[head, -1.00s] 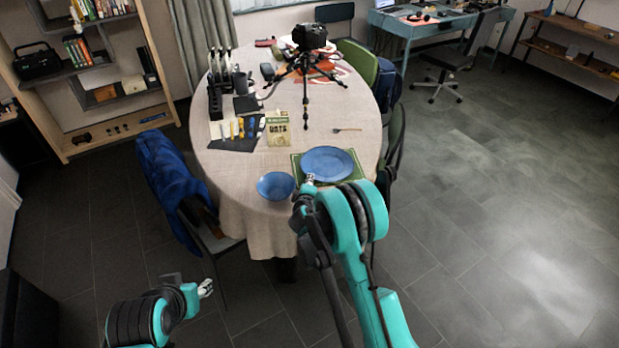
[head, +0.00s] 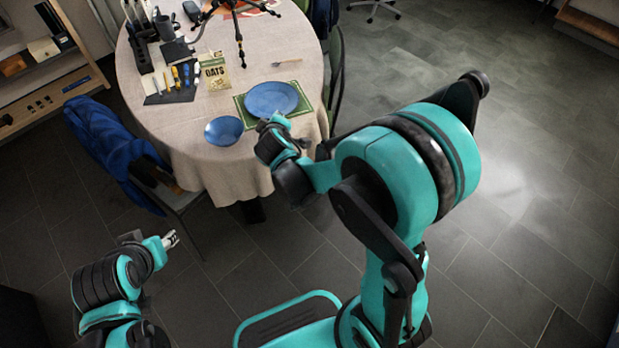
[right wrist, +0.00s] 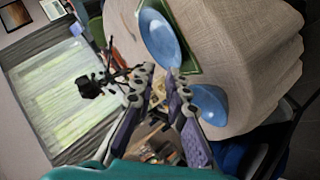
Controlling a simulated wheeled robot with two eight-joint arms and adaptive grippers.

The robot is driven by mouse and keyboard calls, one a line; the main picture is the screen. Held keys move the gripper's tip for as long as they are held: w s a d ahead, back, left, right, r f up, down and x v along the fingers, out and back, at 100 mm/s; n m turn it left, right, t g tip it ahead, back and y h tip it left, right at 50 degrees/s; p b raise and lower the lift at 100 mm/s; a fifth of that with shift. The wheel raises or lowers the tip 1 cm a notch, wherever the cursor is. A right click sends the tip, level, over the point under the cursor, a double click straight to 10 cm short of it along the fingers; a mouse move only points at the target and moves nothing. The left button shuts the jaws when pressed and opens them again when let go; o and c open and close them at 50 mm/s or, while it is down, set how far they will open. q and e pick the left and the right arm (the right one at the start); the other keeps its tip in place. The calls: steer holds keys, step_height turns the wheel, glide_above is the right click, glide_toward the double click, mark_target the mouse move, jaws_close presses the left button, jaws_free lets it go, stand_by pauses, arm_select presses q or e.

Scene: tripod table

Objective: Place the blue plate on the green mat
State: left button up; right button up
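The blue plate (head: 272,97) lies on the green mat (head: 243,114) near the table's right front edge. The mat's border shows around it. Plate (right wrist: 158,38) and mat (right wrist: 188,45) also show in the right wrist view. My right gripper (head: 275,121) is at the plate's near-left rim. In the right wrist view its two fingers (right wrist: 161,72) are apart with nothing between them, their tips close to the plate's rim. I cannot tell whether they touch it. My left gripper (head: 171,240) is off the table at lower left, holding nothing visible; its opening is too small to judge.
A blue bowl (head: 223,130) stands left of the mat. An oats packet (head: 214,72), a fork (head: 287,63), a dark cloth with small tools (head: 170,84) and a tripod (head: 240,30) are farther back. A chair with a blue jacket (head: 108,145) is at the table's left.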

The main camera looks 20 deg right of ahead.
steer(key=s+r+m+g+y, duration=0.1)
steer(key=s+r+m+g, duration=0.1)
steer(key=s, duration=1.1)
steer(key=s+r+m+g+y, duration=0.1)
steer(key=s+m, duration=0.4)
steer(key=s, duration=0.7)
steer(key=shift+s+r+g+y, duration=0.4)
steer(key=shift+r+y, duration=0.05)
steer(key=shift+y, duration=0.35)
